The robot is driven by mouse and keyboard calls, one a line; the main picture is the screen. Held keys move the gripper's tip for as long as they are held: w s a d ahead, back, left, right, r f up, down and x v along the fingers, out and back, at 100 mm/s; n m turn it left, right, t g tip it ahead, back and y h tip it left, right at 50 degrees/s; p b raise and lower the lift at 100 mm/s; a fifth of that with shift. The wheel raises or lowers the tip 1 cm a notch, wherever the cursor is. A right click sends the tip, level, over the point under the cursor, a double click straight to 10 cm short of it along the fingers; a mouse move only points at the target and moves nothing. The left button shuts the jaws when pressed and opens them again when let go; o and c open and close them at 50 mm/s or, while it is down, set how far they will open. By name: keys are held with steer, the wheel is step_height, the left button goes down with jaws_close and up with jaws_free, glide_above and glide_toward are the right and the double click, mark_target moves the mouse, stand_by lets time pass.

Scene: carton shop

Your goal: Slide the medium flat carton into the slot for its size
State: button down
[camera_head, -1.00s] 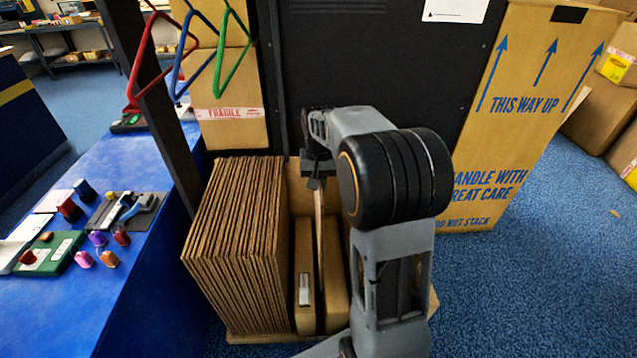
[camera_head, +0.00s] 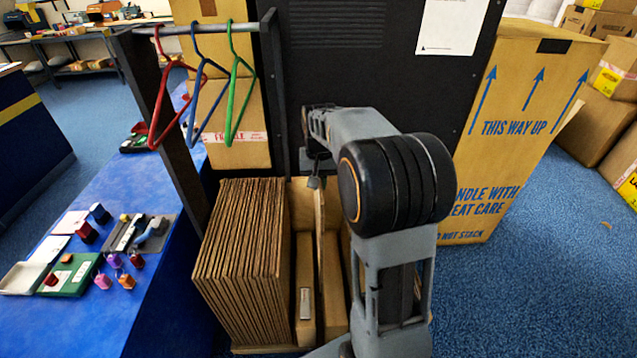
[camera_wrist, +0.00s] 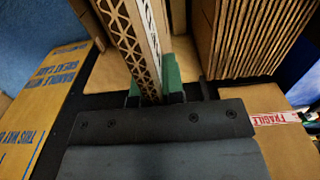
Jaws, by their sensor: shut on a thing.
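My gripper (camera_head: 315,180) is shut on the upper edge of a flat brown carton (camera_head: 319,220), which stands upright and edge-on in the head view. In the wrist view the gripper's green fingertips (camera_wrist: 158,82) pinch this carton, and its corrugated edge (camera_wrist: 128,45) shows. The carton is over or within the middle of a brown rack (camera_head: 302,192); its lower edge is hidden. Left of it, the rack holds a thick row of upright flat cartons (camera_head: 240,260) and a narrower brown piece with a white label (camera_head: 306,302). My arm hides the rack's right part.
A dark panel (camera_head: 380,60) stands behind the rack. A tall carton (camera_head: 520,130) stands at the right. A blue table (camera_head: 100,310) is on the left. Red, blue and green hangers (camera_head: 232,85) hang from a rail above. Blue floor (camera_head: 530,300) is open at the right.

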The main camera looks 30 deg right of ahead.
steer(key=shift+r+p, duration=3.25)
steer(key=shift+r, duration=0.95)
